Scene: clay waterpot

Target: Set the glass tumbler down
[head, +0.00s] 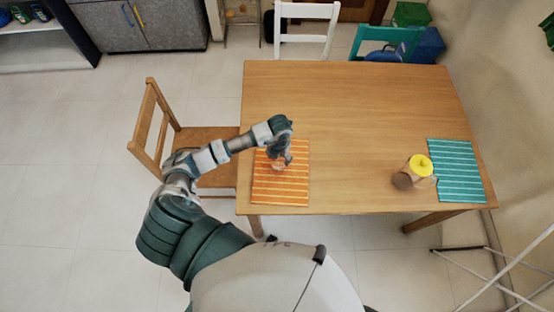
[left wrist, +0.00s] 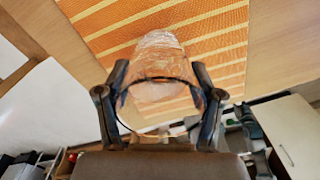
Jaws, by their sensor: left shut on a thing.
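The clear glass tumbler (left wrist: 158,57) is between the fingers of my left gripper (left wrist: 160,88) in the left wrist view. The fingers press on it from both sides. In the head view my left gripper (head: 281,158) is over the orange striped placemat (head: 285,192), and the tumbler shows faintly there (head: 277,166). The placemat also shows behind the tumbler in the left wrist view (left wrist: 215,40). I cannot tell whether the tumbler touches the mat. My right gripper is not in view.
The wooden table (head: 350,115) is clear in its middle. A wooden chair (head: 205,140) stands at the left edge.

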